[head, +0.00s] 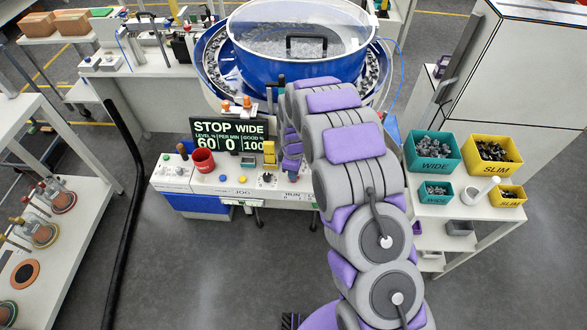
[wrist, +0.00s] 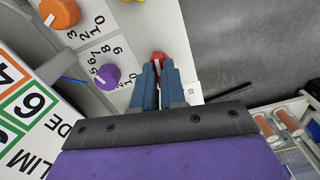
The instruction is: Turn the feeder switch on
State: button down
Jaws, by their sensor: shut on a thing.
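In the wrist view my gripper (wrist: 158,72) has its two blue fingers closed on a small red knob (wrist: 158,57) with a pale mark, on the white console panel (wrist: 145,25). The red knob looks like the feeder switch; its label is hidden, so I cannot read its position. The display (head: 227,141) reads STOP WIDE, level 60, per minute 0, good 100.
An orange knob (wrist: 60,13) and a purple knob (wrist: 107,76) with number scales sit beside the red knob. The blue bowl feeder (head: 300,60) is behind. Teal and yellow bins (head: 433,154) are at right.

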jog(key=m, duration=0.1)
jog(key=m+p, duration=0.1)
jog(key=m, duration=0.1)
jog(key=shift+w+r+m, duration=0.2)
jog(key=shift+m, duration=0.1)
jog(key=shift+m+p, duration=0.55)
jog(key=shift+m, duration=1.15)
jog(key=c, duration=1.2)
grip_release()
jog(key=shift+s+a+f, duration=0.1)
jog(key=shift+f, duration=0.05)
notch_tip(320, 180, up, 17)
jog(key=p, duration=0.1)
